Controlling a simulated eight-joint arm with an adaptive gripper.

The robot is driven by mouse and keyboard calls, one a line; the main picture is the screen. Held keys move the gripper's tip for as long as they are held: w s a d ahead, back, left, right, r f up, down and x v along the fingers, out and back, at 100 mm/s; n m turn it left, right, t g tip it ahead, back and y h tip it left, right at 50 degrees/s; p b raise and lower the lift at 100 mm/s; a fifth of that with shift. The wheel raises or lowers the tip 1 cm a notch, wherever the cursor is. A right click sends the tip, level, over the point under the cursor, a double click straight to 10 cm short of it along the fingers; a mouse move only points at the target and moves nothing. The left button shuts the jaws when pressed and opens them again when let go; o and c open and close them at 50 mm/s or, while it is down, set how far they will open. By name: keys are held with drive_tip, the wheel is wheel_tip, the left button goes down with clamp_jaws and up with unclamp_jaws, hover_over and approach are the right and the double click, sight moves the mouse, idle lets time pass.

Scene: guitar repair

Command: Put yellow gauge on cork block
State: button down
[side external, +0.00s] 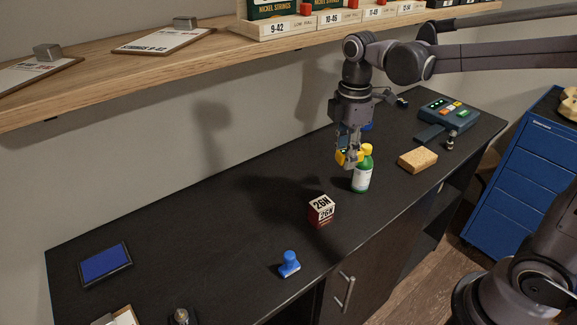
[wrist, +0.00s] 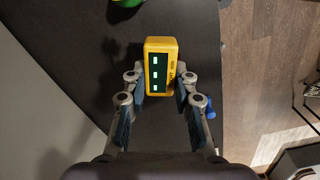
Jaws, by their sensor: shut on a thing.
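The yellow gauge (wrist: 159,66) is a small block with a dark display face, seen in the wrist view between my fingers. My gripper (side external: 348,155) is shut on it and holds it above the dark bench. In the side view the gauge (side external: 345,157) shows partly behind the fingers, beside the top of a green bottle. The cork block (side external: 418,160) is a tan block lying on the bench, to the right of the gauge and bottle in the side view. Nothing lies on its top. The cork block does not show in the wrist view.
The green bottle (side external: 362,172) with a yellow cap stands very near my gripper. A 26N box (side external: 321,210) and a blue stamp (side external: 289,264) stand on the dark bench (side external: 200,235). A teal device (side external: 448,112) lies beyond the cork block. A wooden shelf (side external: 150,70) runs above.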

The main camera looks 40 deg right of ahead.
drive_tip(key=s+d+m, duration=0.4)
drive_tip(key=d+m, duration=0.1)
drive_tip(key=d, duration=0.7)
drive_tip(key=s+d+r+m, duration=0.1)
drive_tip(key=s+d+m, duration=0.3)
drive_tip(key=d, duration=0.7)
drive_tip(key=s+d+m, duration=0.4)
drive_tip(key=d+m, duration=0.1)
drive_tip(key=d, duration=0.7)
hover_over(416, 154)
wheel_tip(416, 154, down, 7)
drive_tip(key=shift+d+r, duration=0.1)
drive_tip(key=shift+r, duration=0.1)
drive_tip(key=shift+f, duration=2.05)
drive_tip(key=shift+f, duration=0.15)
drive_tip(key=c, duration=1.1)
unclamp_jaws()
drive_tip(key=shift+o, duration=0.2)
